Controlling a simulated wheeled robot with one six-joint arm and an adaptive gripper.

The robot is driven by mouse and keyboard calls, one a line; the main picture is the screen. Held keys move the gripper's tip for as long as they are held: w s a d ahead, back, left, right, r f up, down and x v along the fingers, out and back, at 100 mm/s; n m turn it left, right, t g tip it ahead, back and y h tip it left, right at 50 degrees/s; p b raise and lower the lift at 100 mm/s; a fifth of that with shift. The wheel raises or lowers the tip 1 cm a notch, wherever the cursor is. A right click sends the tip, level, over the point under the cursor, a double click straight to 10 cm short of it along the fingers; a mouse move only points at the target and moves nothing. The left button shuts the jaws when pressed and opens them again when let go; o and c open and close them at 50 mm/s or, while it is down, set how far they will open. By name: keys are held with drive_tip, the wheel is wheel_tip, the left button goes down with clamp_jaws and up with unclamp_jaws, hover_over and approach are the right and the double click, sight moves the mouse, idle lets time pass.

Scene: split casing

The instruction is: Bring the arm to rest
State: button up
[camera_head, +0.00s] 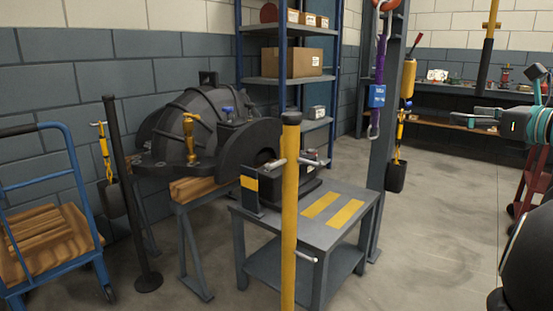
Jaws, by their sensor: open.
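My gripper (480,117), with dark and teal parts, is at the right edge of the head view. Its fingers point left, are apart and have nothing visible between them. It is in the air in front of the back workbench, to the right of the steel column and well away from the casing. Part of my arm is cut off by the right edge. The dark rounded casing (205,105) rests on wooden blocks over grey trestles at the left.
A yellow post (290,220) stands before a grey table (345,238) with yellow stripes. A steel column (388,130) carries hanging tools. A blue cart (50,235) is at the left, shelving (262,82) behind. A red stand (532,190) is under my arm. Middle-right floor is clear.

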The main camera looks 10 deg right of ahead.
drive_tip(key=a+f+n+g, duration=0.4)
drive_tip(key=a+f+n, duration=0.25)
drive_tip(key=a, duration=0.55)
drive_tip(key=a+f+n+g, duration=0.3)
drive_tip(key=a+f+n, duration=0.3)
drive_tip(key=a, duration=0.7)
drive_tip(key=s+a+f+n+g+h, duration=0.2)
drive_tip(key=s+a+f+n, duration=0.3)
drive_tip(key=s+f+n, duration=0.4)
drive_tip(key=s+a+f+n+g+h, duration=0.1)
drive_tip(key=s+a+f+n+h, duration=0.1)
drive_tip(key=s+a+f+n, duration=0.4)
drive_tip(key=s+f+n, duration=0.3)
drive_tip(key=f+n, duration=0.1)
drive_tip(key=shift+s+a+n+g, duration=0.15)
drive_tip(key=shift+s+n+g, duration=0.1)
drive_tip(key=shift+n+g, duration=0.15)
